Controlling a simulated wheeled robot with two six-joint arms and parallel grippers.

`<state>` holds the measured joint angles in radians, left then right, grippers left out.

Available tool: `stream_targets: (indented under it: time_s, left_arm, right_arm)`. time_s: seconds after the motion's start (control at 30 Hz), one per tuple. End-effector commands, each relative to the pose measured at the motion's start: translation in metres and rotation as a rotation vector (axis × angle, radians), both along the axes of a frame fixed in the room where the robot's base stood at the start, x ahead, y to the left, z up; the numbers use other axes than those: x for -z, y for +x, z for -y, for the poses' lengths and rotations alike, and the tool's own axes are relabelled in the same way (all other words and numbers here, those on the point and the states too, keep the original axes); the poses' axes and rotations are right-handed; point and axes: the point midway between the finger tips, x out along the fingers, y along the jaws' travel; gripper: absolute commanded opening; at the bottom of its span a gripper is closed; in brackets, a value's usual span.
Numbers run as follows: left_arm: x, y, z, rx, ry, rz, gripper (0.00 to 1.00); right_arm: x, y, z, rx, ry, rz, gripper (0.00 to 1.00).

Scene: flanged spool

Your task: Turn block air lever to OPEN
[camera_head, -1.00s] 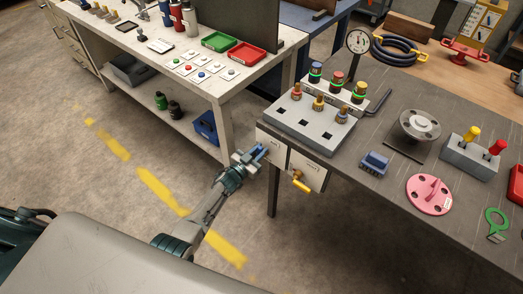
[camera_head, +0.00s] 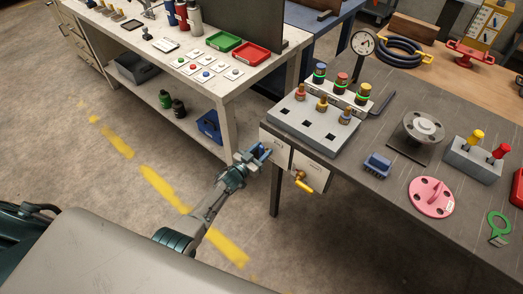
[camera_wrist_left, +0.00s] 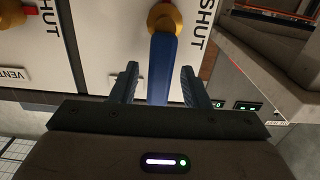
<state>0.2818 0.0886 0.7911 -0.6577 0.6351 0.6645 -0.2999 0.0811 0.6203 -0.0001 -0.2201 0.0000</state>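A blue lever (camera_wrist_left: 163,68) with a yellow hub (camera_wrist_left: 165,18) is mounted on a white panel marked SHUT in the left wrist view. The lever points from the hub toward my gripper. My left gripper (camera_wrist_left: 158,88) is open, with one finger on each side of the lever and a visible gap on both sides. In the head view my left gripper (camera_head: 262,152) is at the left white panel (camera_head: 275,148) on the table front, hiding much of the lever. A second panel (camera_head: 311,170) with a yellow lever (camera_head: 303,183) is beside it. My right gripper is out of view.
A grey block with knobs (camera_head: 312,127) stands on the dark table (camera_head: 395,185) above the panels. A blue brush-like piece (camera_head: 377,165) and a pink disc (camera_head: 431,197) lie to its right. A white workbench (camera_head: 235,95) stands to the left. The floor in front is clear.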

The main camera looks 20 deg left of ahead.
Motion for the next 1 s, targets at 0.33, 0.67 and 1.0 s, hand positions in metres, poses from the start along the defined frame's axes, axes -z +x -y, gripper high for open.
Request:
stream_targets:
  time_s: [0.33,0.67,1.0]
  left_arm:
    - [0.0,-0.009,-0.004,0.0,0.003,0.001,0.42]
    - [0.002,-0.064,-0.024,0.0,0.003,0.0,0.42]
    - [0.0,-0.099,-0.036,0.0,0.001,0.0,0.42]
  right_arm:
    - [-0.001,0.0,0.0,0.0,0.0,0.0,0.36]
    - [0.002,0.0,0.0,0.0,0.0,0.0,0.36]
    - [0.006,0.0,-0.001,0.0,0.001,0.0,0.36]
